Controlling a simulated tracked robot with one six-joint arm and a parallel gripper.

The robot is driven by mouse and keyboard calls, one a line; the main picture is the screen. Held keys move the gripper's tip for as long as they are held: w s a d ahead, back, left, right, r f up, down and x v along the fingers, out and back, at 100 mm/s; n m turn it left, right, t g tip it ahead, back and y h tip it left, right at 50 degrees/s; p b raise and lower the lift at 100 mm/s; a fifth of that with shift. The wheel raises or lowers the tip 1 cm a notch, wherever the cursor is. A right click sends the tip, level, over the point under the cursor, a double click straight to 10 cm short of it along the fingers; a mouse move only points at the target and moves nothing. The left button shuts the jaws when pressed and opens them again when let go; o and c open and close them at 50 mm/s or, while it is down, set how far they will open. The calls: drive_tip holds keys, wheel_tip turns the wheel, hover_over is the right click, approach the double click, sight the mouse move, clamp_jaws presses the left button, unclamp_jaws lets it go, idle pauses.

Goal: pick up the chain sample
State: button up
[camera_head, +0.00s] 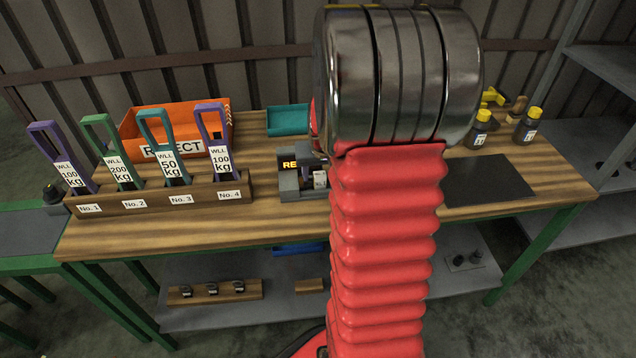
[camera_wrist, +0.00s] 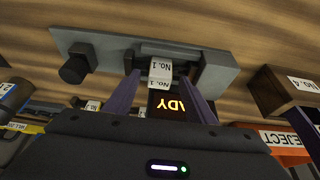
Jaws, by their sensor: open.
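A grey tester (camera_head: 290,184) with a lit display stands mid-table, partly hidden by my arm. In the wrist view the tester (camera_wrist: 220,72) is upside down, its display (camera_wrist: 168,104) reading part of "READY". A small white-labelled piece marked No. 1 (camera_wrist: 160,72) sits at the tester's middle; it also shows in the head view (camera_head: 320,180). I see no chain links clearly, so I cannot tell if this piece is the chain sample. My gripper (camera_wrist: 160,88) is open over the tester.
A wooden rack (camera_head: 160,197) numbered No. 1 to No. 4 holds several coloured tagged loops at left. Behind it is an orange REJECT bin (camera_head: 222,135). A teal box (camera_head: 288,120) stands at the back.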

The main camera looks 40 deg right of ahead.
drive_tip(key=shift+c, duration=0.5)
clamp_jaws()
